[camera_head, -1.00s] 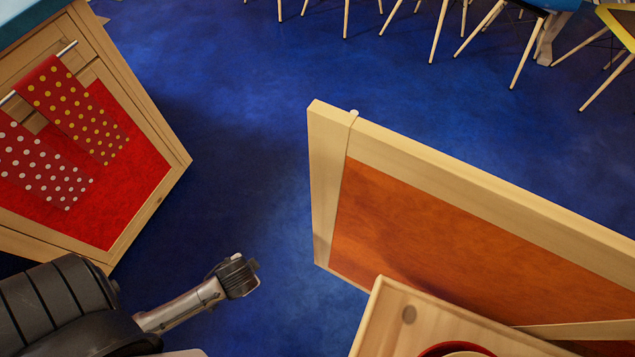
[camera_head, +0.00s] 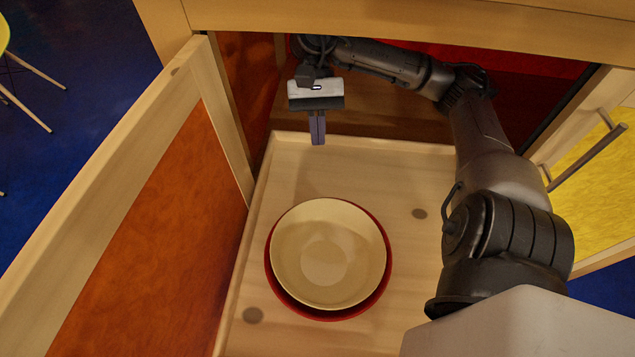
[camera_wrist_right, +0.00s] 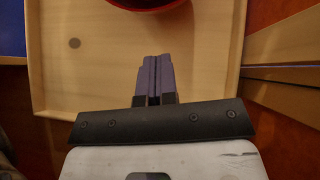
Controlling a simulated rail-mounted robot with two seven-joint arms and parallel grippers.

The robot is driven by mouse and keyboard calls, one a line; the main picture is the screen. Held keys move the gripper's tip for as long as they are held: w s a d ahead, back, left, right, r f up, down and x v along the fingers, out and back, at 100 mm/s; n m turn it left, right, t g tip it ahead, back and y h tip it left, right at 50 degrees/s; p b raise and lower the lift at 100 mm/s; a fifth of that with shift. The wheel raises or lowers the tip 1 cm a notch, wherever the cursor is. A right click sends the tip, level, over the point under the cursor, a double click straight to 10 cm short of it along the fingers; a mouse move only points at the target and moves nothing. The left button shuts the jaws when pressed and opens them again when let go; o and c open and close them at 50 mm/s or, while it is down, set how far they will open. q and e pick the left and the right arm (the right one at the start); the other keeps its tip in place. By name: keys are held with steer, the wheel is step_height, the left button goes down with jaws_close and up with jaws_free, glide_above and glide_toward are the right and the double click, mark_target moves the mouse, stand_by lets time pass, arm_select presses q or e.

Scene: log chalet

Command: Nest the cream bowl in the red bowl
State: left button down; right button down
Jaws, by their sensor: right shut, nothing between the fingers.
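The cream bowl (camera_head: 327,258) sits inside the red bowl (camera_head: 273,285), whose rim shows around it, mostly at the lower and left side. Both rest on a pale wooden pull-out shelf (camera_head: 400,190). My right gripper (camera_head: 317,142) is shut and empty, past the far side of the bowls and apart from them, near the shelf's back edge. In the right wrist view its closed fingers (camera_wrist_right: 153,62) point towards the red bowl (camera_wrist_right: 148,4), which is cut off at the top. My left gripper is not in view.
An open cabinet door (camera_head: 160,220) with an orange panel stands left of the shelf. A yellow-panelled front with a bar handle (camera_head: 590,158) is at the right. The shelf has a low rim.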

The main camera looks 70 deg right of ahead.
mark_target(322, 200)
steer(key=shift+s+a+f+b, duration=0.3)
steer(key=shift+s+a+f, duration=0.35)
steer(key=shift+a, duration=0.6)
steer(key=shift+s+a+f+b, duration=0.35)
steer(key=shift+s+a+f, duration=0.3)
steer(key=shift+a, duration=0.55)
steer(key=shift+s+a+f+b, duration=0.3)
steer(key=shift+s+a+f, duration=0.35)
steer(key=shift+a, duration=0.6)
steer(key=shift+w+f, duration=0.1)
steer(key=shift+w, duration=0.05)
steer(key=shift+s+a, duration=0.4)
steer(key=shift+a, duration=0.4)
steer(key=shift+s+a, duration=0.1)
steer(key=shift+a, duration=0.1)
